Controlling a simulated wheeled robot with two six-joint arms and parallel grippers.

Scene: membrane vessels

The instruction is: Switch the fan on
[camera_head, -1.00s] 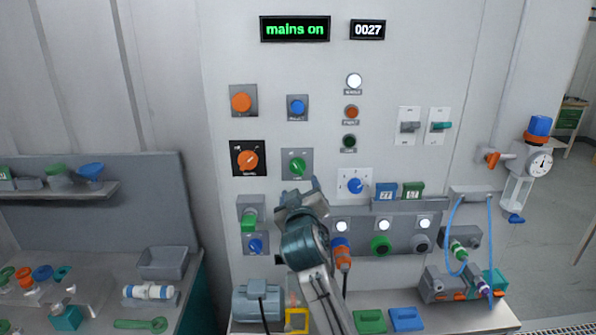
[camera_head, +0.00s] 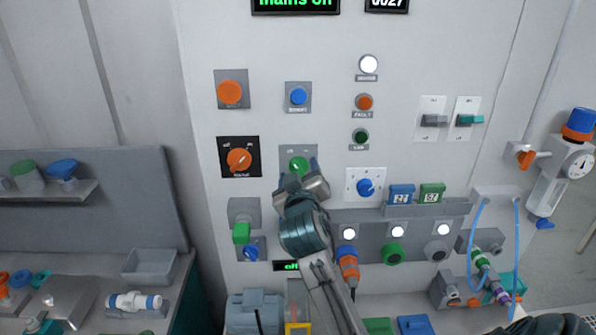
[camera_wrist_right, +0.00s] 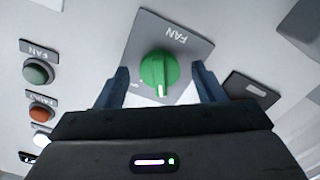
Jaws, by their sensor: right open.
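The green fan knob (camera_head: 299,165) sits on a grey plate on the white wall panel. In the right wrist view the same knob (camera_wrist_right: 159,70) is close, on a plate lettered FAN, its white mark pointing down toward my gripper. My right gripper (camera_head: 298,182) is just below the knob in the head view. In the wrist view its open fingers (camera_wrist_right: 165,84) stand on either side of the knob, with gaps visible, so it is not gripped. The round green FAN lamp (camera_wrist_right: 37,72) looks dark; it also shows in the head view (camera_head: 360,137). My left gripper is not in view.
An orange rotary switch (camera_head: 239,160) is left of the knob, a blue button (camera_head: 298,96) above, a blue dial (camera_head: 366,187) to the right. A green-lettered display (camera_head: 287,266) reads off. The upper display (camera_head: 296,4) reads mains on.

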